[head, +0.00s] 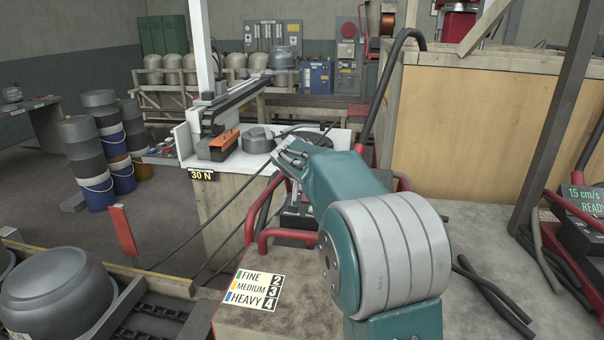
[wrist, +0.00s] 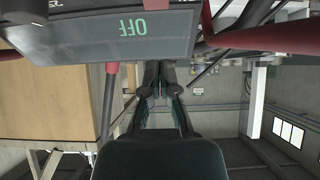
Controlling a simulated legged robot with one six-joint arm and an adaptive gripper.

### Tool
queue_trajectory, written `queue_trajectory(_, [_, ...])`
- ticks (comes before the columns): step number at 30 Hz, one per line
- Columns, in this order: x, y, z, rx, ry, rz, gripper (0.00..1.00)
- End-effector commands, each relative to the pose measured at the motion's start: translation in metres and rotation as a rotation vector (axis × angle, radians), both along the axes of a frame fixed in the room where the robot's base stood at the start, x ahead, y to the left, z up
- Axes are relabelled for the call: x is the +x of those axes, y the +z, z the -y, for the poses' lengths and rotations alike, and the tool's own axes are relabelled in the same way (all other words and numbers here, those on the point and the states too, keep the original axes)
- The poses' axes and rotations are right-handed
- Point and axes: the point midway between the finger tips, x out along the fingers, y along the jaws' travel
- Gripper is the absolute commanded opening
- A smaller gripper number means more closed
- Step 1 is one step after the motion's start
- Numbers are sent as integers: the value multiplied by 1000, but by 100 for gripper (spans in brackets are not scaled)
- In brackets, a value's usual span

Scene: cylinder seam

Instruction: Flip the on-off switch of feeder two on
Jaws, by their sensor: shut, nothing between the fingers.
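My gripper (head: 287,157) is shut and empty at the end of my teal arm, above a device with red tube handles (head: 268,238). My arm hides much of this device. In the wrist view, which is upside down, my gripper (wrist: 156,76) points away with its fingers together. A dark panel (wrist: 75,42) with a green OFF readout (wrist: 132,24) fills the upper left there, close to the camera. I cannot make out a switch lever in either view, and no feeder number is readable.
A FINE/MEDIUM/HEAVY card (head: 254,289) lies on the near bench (head: 480,285). A readout box reading 15 cm/s READY (head: 585,200) and dark cables (head: 495,300) are at right. A grey cylinder (head: 55,290) is at lower left.

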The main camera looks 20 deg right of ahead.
Motion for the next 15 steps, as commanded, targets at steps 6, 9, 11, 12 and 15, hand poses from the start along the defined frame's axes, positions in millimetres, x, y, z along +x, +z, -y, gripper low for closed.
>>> queue_trajectory(6, [15, -31, 10, -1, 2, -3, 0])
queue_trajectory(9, [16, -43, 11, 0, 1, -1, 0])
queue_trajectory(11, [16, -48, 11, 0, 1, -1, 0])
queue_trajectory(12, [17, -50, 11, -1, 2, -1, 0])
queue_trajectory(15, [17, -52, 11, 1, 0, 1, 0])
